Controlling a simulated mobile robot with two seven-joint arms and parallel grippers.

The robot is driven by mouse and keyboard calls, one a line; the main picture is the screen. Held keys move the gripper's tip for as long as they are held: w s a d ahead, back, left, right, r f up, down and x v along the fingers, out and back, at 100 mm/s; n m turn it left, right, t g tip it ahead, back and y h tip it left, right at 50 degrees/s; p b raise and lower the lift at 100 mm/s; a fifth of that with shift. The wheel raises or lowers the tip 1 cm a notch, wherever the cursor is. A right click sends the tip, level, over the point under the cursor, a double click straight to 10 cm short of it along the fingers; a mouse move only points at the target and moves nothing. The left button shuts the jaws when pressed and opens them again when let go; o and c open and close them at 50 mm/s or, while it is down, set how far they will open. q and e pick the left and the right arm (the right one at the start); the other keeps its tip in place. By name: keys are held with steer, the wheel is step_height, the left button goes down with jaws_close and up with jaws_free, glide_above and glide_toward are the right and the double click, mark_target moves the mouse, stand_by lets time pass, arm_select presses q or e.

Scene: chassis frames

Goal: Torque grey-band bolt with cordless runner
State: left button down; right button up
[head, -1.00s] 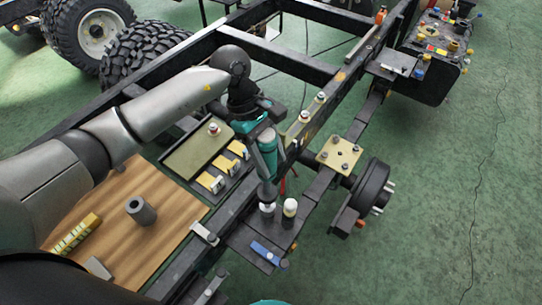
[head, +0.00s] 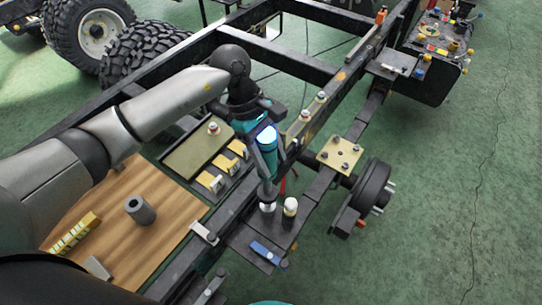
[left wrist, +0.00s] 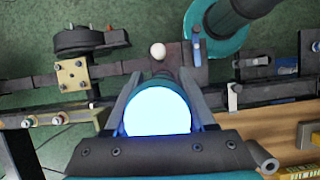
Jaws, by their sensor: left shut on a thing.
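My left gripper (head: 262,120) is shut on the cordless runner (head: 268,160), a teal and dark tool held roughly upright. Its upper end glows blue-white, and the glowing round end (left wrist: 157,111) fills the space between my fingers in the left wrist view. The runner's nose points down at a pale bolt head (head: 267,207) on a dark bracket of the frame. I cannot tell whether they touch, and the band's colour is too small to read. A white-topped bolt (head: 290,206) stands just right of it. My right gripper does not show.
A brass plate with bolts (head: 340,154) and a wheel hub (head: 372,188) lie to the right. A blue piece (head: 265,252) lies on the bracket. A wooden board (head: 150,250) with a grey cylinder (head: 140,210) and a tray (head: 197,153) are left. Green floor is clear at right.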

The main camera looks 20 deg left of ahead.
mark_target(274, 137)
arm_select(q)
steer(key=shift+b, duration=0.45)
stand_by(1.1)
steer(key=shift+r, duration=0.1)
steer(key=shift+r+p, duration=0.65)
steer(key=shift+r, duration=0.85)
steer(key=shift+r+p, duration=1.35)
steer(key=shift+r, duration=1.2)
